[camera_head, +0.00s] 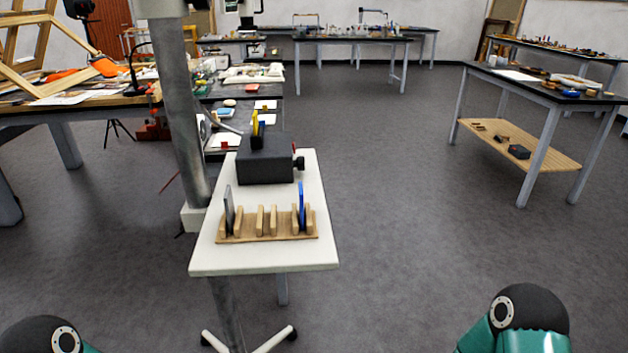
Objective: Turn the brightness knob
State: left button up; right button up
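A dark box (265,168) sits towards the back of a small white-topped stand (262,258). A black knob (299,163) sticks out from the box's right side. A small red part (294,146) shows just above the knob. A black holder with a yellow piece (256,124) stands upright at the top of the box. Only rounded dark and green parts of my arms show at the bottom left and bottom right corners. Neither gripper is in view, and nothing of mine touches the box or knob.
A wooden rack (267,237) on the stand's front holds a grey plate (229,208) and a blue plate (302,203). A thick grey post (178,110) rises left of the stand. Cluttered tables stand left and behind. The floor to the right is open up to a table (545,92).

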aim_at(300, 164)
jog(key=u, duration=1.4)
jog(key=k, duration=0.95)
jog(key=z, duration=0.85)
jog(key=i, duration=1.65)
